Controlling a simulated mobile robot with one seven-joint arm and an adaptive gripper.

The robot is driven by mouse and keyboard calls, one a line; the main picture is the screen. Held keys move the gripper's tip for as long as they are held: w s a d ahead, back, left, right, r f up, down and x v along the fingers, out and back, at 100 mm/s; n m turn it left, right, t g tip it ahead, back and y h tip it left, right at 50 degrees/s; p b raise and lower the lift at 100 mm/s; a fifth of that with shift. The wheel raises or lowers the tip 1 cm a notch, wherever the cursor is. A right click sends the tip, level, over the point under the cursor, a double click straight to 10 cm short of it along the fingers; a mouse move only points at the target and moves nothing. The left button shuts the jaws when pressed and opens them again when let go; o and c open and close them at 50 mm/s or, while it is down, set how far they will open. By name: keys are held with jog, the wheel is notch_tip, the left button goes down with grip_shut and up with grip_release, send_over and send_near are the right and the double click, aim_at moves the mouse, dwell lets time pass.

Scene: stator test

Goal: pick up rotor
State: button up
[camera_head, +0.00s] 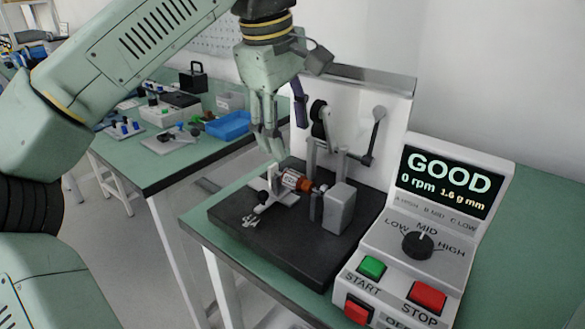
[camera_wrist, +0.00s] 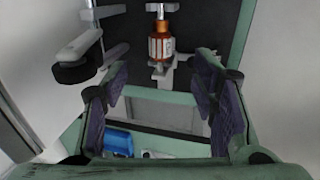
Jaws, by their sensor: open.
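The rotor (camera_head: 297,181) lies in the test stand on a black base plate (camera_head: 239,214), with copper-orange windings and a pale laminated middle. In the wrist view the rotor (camera_wrist: 161,47) is at the top centre, beyond my fingertips, its shaft pointing up the picture. A small bracket stands under its near end. My gripper (camera_head: 270,145) hangs fingers-down just above and to the left of the rotor in the head view. In the wrist view my gripper (camera_wrist: 164,84) is open, with two dark-padded fingers apart and nothing between them.
A control box (camera_head: 425,240) showing "GOOD, 0 rpm" stands at right. A grey block (camera_head: 340,207) and a swing arm (camera_head: 376,135) stand close to the rotor. A white back panel (camera_head: 385,115) rises behind. A blue bin (camera_head: 229,125) sits on the other table.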

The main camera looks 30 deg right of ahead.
send_over(295, 175)
jog(key=a, duration=0.1)
jog(key=f, duration=0.5)
jog(key=shift+s, duration=0.3)
jog(key=shift+x, duration=2.75)
jog(key=shift+w, duration=0.15)
grip_shut()
